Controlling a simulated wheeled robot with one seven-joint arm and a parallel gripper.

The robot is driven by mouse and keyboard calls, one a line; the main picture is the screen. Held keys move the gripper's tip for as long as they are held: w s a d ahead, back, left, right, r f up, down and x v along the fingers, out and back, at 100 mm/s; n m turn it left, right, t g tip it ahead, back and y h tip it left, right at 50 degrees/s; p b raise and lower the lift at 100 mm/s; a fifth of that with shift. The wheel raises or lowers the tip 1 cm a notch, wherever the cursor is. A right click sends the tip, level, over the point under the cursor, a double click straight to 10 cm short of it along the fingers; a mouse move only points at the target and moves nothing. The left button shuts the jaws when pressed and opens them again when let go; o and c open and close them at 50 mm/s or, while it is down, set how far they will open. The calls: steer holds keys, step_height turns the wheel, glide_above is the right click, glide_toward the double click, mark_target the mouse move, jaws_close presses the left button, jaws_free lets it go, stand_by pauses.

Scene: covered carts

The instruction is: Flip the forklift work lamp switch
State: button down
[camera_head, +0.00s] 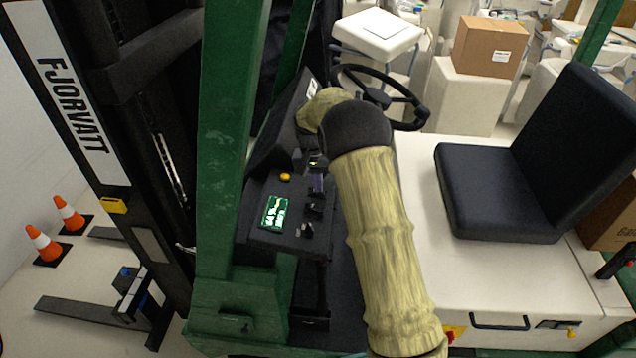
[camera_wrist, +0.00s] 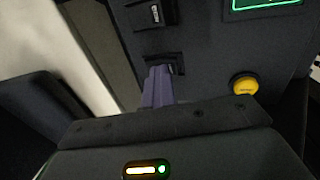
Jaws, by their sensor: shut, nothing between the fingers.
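The forklift's dark control panel (camera_head: 256,236) carries a column of black rocker switches. One switch (camera_wrist: 176,58) is right at my fingertips in the wrist view, partly hidden by them. Another switch (camera_wrist: 150,14) with small white marking lies beyond it; it also shows in the head view (camera_head: 306,230). I cannot read which one is the work lamp switch. My gripper (camera_wrist: 158,72) has its purple fingers shut and empty, reaching to the panel; they also show in the head view (camera_head: 318,184). Whether they touch the switch is unclear.
A yellow button (camera_wrist: 245,84) and a lit green display (camera_head: 275,212) sit beside the switches. A green mast post (camera_head: 222,150) stands left of the panel. The steering wheel (camera_head: 380,95) is behind my arm, and the black seat (camera_head: 490,190) is to the right.

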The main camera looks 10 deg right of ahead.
steer(key=shift+s+a+f, duration=0.1)
steer(key=shift+a+f, duration=0.15)
steer(key=shift+a, duration=0.4)
steer(key=shift+r, duration=0.1)
steer(key=shift+r+p, duration=0.6)
steer(key=shift+p, duration=0.05)
step_height(320, 180, up, 3)
steer(key=shift+d+f+p, duration=0.1)
steer(key=shift+d+p, duration=0.05)
steer(key=shift+p, duration=0.8)
steer(key=shift+d+r, duration=0.2)
steer(key=shift+r, duration=0.15)
steer(key=shift+w+a+r+b, duration=0.1)
steer(key=shift+w+r+b, duration=0.2)
steer(key=shift+b, duration=0.15)
step_height(320, 180, up, 9)
steer(key=a+b, duration=0.1)
steer(key=b, duration=0.1)
steer(key=shift+a+b, duration=0.25)
steer(key=shift+b, duration=0.05)
steer(key=shift+f, duration=0.15)
